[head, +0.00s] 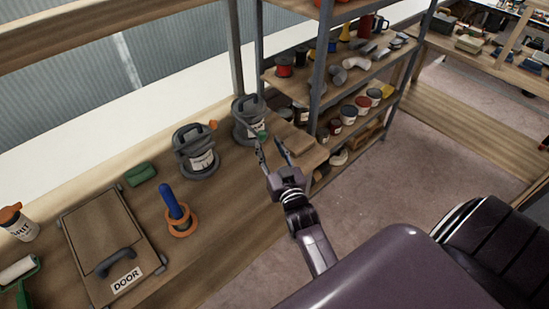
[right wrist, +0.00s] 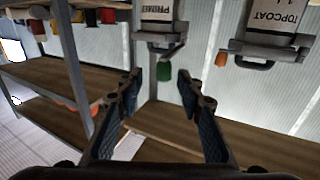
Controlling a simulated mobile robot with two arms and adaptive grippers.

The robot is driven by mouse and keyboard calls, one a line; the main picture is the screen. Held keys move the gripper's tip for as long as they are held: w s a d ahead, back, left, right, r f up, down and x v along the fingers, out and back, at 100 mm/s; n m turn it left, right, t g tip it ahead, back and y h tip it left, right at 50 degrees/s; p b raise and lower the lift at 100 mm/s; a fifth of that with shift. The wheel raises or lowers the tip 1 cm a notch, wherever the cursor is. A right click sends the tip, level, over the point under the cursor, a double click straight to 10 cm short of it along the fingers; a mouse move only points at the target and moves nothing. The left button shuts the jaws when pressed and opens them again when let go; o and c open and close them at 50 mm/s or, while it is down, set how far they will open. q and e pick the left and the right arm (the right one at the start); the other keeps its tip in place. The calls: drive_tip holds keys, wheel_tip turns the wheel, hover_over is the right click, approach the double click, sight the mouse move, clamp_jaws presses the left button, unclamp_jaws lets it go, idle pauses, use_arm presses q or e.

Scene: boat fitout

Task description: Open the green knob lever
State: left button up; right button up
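The green knob lever (head: 262,135) sits on the front of a dark grey canister (head: 246,112) at the far end of the wooden bench. My right gripper (head: 268,146) is open and empty just in front of the knob. In the right wrist view the green knob (right wrist: 164,71) shows beyond and between the two spread fingertips (right wrist: 158,82), below the canister labelled PRIMER (right wrist: 158,12). The fingers look apart from the knob. My left gripper is not in view.
A second canister (head: 194,160), labelled TOPCOAT (right wrist: 275,22) in the right wrist view, stands to the left with an orange knob (head: 213,124). A shelf rack (head: 318,90) with cans stands right of the bench. A DOOR panel (head: 100,235) lies nearer.

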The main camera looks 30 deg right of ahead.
drive_tip(key=v, duration=0.6)
idle(0.4)
drive_tip(key=s+a+f+n+g+y, duration=0.2)
drive_tip(key=s+a+f+g+y, duration=0.1)
drive_tip(key=s+a+f+g, duration=0.4)
drive_tip(key=s+a+n+g+y, duration=0.3)
drive_tip(key=s+g, duration=0.4)
drive_tip(key=s, duration=1)
drive_tip(key=s+a+f+g+h+b, duration=0.1)
drive_tip(key=s+f+b, duration=0.2)
drive_tip(key=f, duration=2.7)
drive_tip(key=s+d+f+g+b, duration=0.1)
drive_tip(key=s+d+f, duration=0.2)
drive_tip(key=s+f, duration=1.4)
drive_tip(key=shift+f+h, duration=0.3)
